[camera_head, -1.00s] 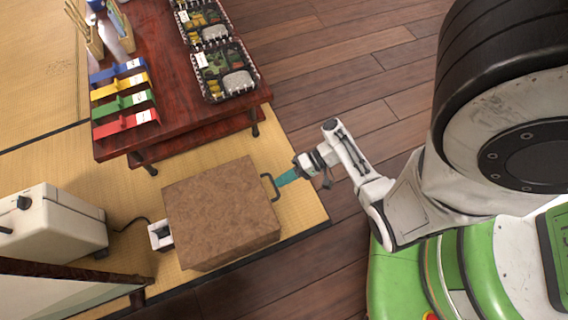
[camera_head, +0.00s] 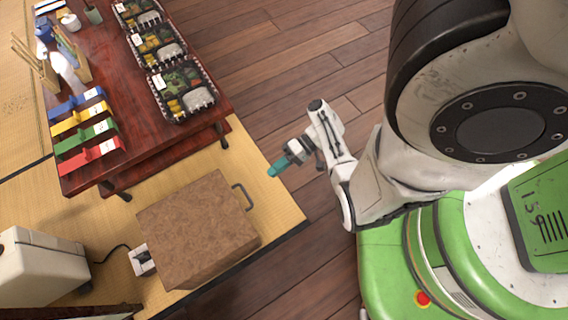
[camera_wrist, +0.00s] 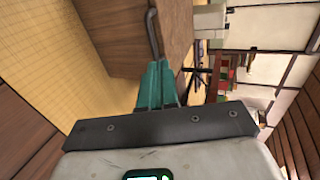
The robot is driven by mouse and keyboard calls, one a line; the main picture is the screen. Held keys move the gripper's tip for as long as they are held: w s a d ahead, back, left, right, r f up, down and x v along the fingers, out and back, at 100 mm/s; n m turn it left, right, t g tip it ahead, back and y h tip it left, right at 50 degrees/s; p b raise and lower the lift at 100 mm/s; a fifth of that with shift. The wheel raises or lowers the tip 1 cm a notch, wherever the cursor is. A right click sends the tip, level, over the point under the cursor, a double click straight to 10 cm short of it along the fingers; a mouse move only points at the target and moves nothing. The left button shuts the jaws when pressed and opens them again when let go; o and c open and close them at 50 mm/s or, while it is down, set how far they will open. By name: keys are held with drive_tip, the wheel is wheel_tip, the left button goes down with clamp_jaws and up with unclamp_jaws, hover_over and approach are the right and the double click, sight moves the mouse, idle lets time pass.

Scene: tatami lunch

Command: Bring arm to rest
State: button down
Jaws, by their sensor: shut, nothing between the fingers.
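My gripper (camera_head: 279,167) shows in the head view with its teal fingers closed together and empty. It is to the right of the brown box (camera_head: 196,228), apart from the dark handle (camera_head: 242,197) on the box's right side. In the wrist view, the teal fingers (camera_wrist: 156,86) are shut, with the box (camera_wrist: 125,38) and its handle (camera_wrist: 152,34) beyond them. My arm is bent and held close to my green body.
A low red-brown table (camera_head: 190,102) stands at upper left with bento trays (camera_head: 184,92) and coloured holders (camera_head: 90,153). A cream appliance (camera_head: 38,268) sits at lower left. Wooden floor (camera_head: 290,60) is clear between the table and my body.

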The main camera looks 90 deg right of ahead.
drive_tip(key=shift+s+d+r+b, duration=0.1)
drive_tip(key=shift+s+d+b, duration=0.1)
drive_tip(key=shift+s+d, duration=0.25)
drive_tip(key=shift+s+d+r+b, duration=0.1)
drive_tip(key=shift+s+d+b, duration=0.15)
drive_tip(key=shift+s, duration=0.3)
drive_tip(key=w+a+r+n+g+h, duration=0.35)
drive_tip(key=a+r+n+g, duration=0.2)
drive_tip(key=a, duration=0.25)
drive_tip(key=w+a+r+n+g+h, duration=0.3)
drive_tip(key=a+r+n+g+h, duration=0.15)
drive_tip(key=a+r, duration=0.25)
wheel_tip(320, 180, up, 35)
drive_tip(key=p, duration=3.5)
drive_tip(key=shift+s, duration=0.2)
